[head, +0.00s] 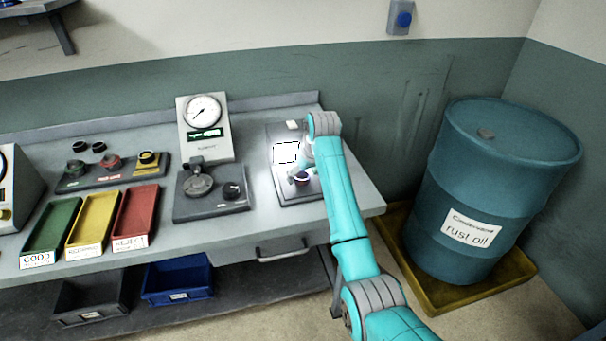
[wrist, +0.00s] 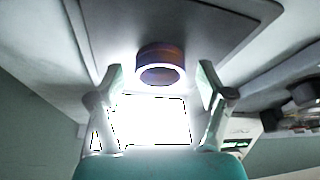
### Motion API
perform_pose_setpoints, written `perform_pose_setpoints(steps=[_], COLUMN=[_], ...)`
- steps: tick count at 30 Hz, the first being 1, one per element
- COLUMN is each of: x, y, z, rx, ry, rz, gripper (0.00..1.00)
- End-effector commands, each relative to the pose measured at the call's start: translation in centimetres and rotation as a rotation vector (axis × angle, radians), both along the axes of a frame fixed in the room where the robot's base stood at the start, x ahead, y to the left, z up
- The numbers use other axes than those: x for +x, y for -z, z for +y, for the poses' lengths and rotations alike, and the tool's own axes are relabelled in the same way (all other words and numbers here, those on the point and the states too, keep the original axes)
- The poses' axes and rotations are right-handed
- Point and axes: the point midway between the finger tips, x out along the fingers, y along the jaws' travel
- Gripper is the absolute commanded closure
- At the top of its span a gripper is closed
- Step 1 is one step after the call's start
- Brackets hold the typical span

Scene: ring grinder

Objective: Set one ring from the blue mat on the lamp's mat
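A dark, brownish ring (wrist: 160,62) shows in the wrist view against the grey mat (wrist: 105,30), and appears to rest on it. It also shows as a small dark ring (head: 301,177) under the bright lamp light in the head view. My gripper (wrist: 160,76) is open, with one finger on each side of the ring and a visible gap to both. In the head view my arm reaches over the lamp's mat (head: 297,197) and partly hides it. A white glare hides detail there. I cannot make out a blue mat.
A dial gauge (head: 205,128) and a dark fixture (head: 212,192) stand left of the lamp's mat. Green, yellow and red bins (head: 135,218) are farther left. Two dark rings (head: 90,147) lie behind a tray of coloured rings (head: 112,172). A drum (head: 500,190) stands right.

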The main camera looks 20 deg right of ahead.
Motion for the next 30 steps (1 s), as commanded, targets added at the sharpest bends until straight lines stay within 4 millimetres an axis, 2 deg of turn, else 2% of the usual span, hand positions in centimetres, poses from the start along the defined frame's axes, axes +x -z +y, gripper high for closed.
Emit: perform_pose_setpoints(steps=[6,10,22,30], x=[0.0,-0.3,-3.0,-4.2], y=[-0.2,-1.2,-8.2,-10.9], z=[0.0,-0.1,-0.9,-1.3], rx=[0.0,0.0,0.0,0.0], ry=[0.0,0.0,0.0,0.0], rz=[-0.001,-0.003,-0.004,-0.001], gripper=[0.22,0.22,0.22,0.22])
